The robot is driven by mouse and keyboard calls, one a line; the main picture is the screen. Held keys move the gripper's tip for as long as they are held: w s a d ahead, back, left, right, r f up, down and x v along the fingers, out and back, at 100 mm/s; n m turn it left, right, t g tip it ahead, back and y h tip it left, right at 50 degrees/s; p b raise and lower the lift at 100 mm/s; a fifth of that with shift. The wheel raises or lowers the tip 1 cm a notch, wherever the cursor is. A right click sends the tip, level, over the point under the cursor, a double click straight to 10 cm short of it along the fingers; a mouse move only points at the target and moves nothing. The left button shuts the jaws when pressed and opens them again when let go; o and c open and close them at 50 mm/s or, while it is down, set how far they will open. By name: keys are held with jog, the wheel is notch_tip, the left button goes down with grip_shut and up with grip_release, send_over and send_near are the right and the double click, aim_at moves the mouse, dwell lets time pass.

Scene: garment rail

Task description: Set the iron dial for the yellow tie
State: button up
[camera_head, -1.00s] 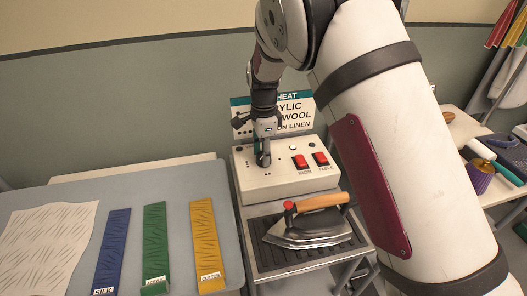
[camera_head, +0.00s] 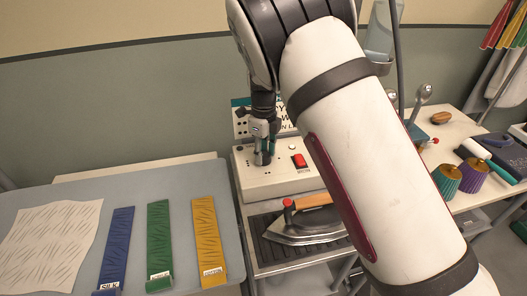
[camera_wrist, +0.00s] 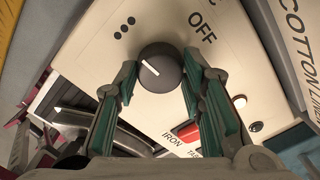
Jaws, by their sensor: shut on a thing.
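The iron dial (camera_wrist: 166,74) is a dark round knob on a cream control box (camera_head: 284,186). My gripper (camera_wrist: 160,82) points down at the box, its green-padded fingers shut on either side of the dial. The dial's white pointer line aims roughly at three black dots; OFF is printed on another side. The yellow tie (camera_head: 209,238) lies on the grey board at the left, with a label reading COTTON. The iron (camera_head: 306,222) rests on its dark ribbed stand below the box. In the head view my gripper (camera_head: 264,158) hides the dial.
Blue (camera_head: 117,245) and green (camera_head: 159,240) ties lie beside the yellow one, with a patterned cloth (camera_head: 50,240) further left. My arm partly covers the heat sign (camera_head: 242,118) and the box's right end. A red switch (camera_head: 299,160) is close right of my gripper.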

aim_at(264, 155)
jog(key=shift+m, duration=0.4)
jog(key=o, duration=1.1)
jog(key=shift+o, duration=0.2)
notch_tip(264, 155, up, 12)
